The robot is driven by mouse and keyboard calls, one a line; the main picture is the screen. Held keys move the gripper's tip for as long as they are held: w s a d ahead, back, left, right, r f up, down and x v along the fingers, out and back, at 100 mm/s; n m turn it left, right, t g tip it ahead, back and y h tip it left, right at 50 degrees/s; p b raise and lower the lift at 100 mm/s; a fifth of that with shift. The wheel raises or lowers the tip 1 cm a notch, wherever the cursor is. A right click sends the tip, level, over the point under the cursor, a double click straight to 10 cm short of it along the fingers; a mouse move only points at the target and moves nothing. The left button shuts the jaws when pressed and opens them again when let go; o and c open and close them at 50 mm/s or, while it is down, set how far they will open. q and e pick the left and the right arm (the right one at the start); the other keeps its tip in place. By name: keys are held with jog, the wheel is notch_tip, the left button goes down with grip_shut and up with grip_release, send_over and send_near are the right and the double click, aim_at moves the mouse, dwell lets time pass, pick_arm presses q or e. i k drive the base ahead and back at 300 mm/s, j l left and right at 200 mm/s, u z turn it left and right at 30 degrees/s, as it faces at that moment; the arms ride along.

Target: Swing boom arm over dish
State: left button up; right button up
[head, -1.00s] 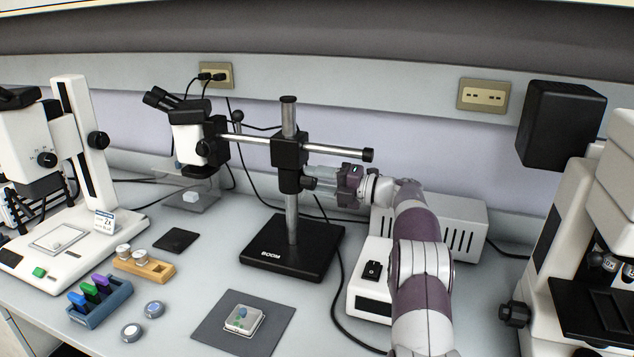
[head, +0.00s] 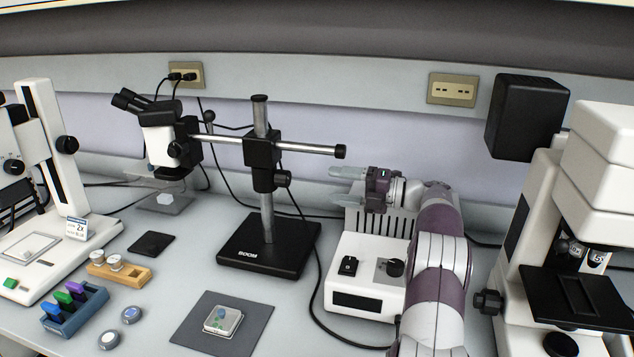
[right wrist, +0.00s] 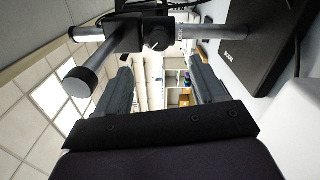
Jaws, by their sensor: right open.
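The boom stand's black base (head: 268,245) stands mid-table with an upright post. Its horizontal boom arm (head: 305,147) runs from the microscope head (head: 160,150) at the left to a black end cap at the right. My right gripper (head: 345,187) is open and empty, right of the post and below the bar's capped end, apart from both. In the right wrist view, the end cap (right wrist: 80,82) and clamp knob (right wrist: 160,38) show beyond the open fingers. My left gripper is out of view.
A white control box (head: 365,280) sits below my right arm, and a black cable runs beside the base. Another microscope (head: 590,220) stands at the right. A blue slide rack (head: 75,310) and wooden holder (head: 120,270) are at the left.

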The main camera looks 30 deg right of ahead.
aim_at(264, 151)
jog(key=k+j, duration=0.35)
jog(key=j, duration=0.15)
jog(key=k+j, duration=0.4)
jog(key=j, duration=0.1)
